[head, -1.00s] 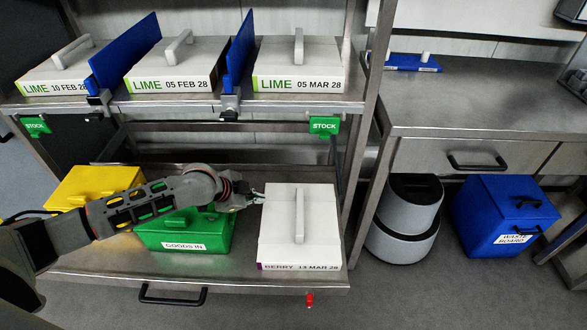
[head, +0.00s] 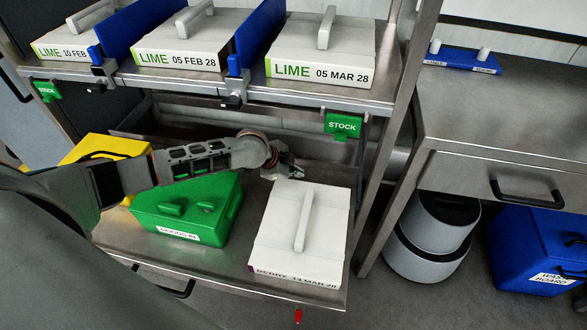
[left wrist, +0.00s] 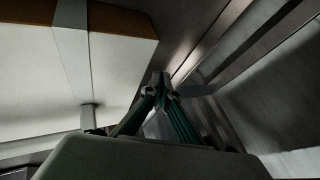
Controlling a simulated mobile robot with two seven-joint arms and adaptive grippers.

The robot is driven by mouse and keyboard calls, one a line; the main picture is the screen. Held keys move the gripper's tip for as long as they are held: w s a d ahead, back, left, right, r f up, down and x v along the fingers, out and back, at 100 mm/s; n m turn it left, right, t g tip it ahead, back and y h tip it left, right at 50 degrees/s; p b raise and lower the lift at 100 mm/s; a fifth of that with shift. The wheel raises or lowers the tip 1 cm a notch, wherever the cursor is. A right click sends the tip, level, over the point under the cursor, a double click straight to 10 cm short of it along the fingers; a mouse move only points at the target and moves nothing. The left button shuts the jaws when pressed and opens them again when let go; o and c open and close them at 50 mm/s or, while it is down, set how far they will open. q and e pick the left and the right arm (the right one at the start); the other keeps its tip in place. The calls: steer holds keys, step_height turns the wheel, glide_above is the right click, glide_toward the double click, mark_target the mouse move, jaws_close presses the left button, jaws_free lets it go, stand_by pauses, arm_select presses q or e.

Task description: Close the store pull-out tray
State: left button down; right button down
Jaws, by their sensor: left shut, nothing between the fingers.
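The store pull-out tray (head: 222,270) is out from under the stock shelf, its black handle (head: 180,292) on the front edge, partly covered by my arm. It carries a white berry box (head: 277,235) dated 13 MAR 28, a green goods-in box (head: 180,208) and a yellow box (head: 105,146). My left gripper (head: 297,172) is shut and empty at the far left corner of the berry box; I cannot tell if it touches. Its closed fingers also show in the left wrist view (left wrist: 161,78), beside a pale box and metal surfaces. My right gripper is not in view.
Several lime boxes stand on the shelf (head: 250,98) above, between blue dividers, with green stock signs (head: 342,125) below. A red knob (head: 298,316) hangs under the tray front. At right are a counter (head: 520,115), a grey bin (head: 428,245) and a blue waste box (head: 530,250).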

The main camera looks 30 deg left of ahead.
mark_target(306, 179)
arm_select(q)
steer(key=x, duration=0.2)
steer(key=b+x, duration=0.1)
steer(key=x, duration=0.1)
steer(key=shift+s+f, duration=0.2)
steer(key=shift+s, duration=0.1)
steer(key=w, duration=0.1)
steer(key=w+b, duration=0.1)
steer(key=shift+w+a+r, duration=0.2)
steer(key=shift+w+a, duration=0.1)
steer(key=shift+a, duration=0.05)
steer(key=shift+w+a+r, duration=0.15)
steer(key=shift+w+r, duration=0.1)
steer(key=shift+w, duration=0.45)
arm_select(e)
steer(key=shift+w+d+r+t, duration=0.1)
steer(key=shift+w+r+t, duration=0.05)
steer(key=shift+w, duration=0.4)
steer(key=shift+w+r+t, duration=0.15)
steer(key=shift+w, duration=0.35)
arm_select(q)
steer(key=shift+w+r, duration=0.1)
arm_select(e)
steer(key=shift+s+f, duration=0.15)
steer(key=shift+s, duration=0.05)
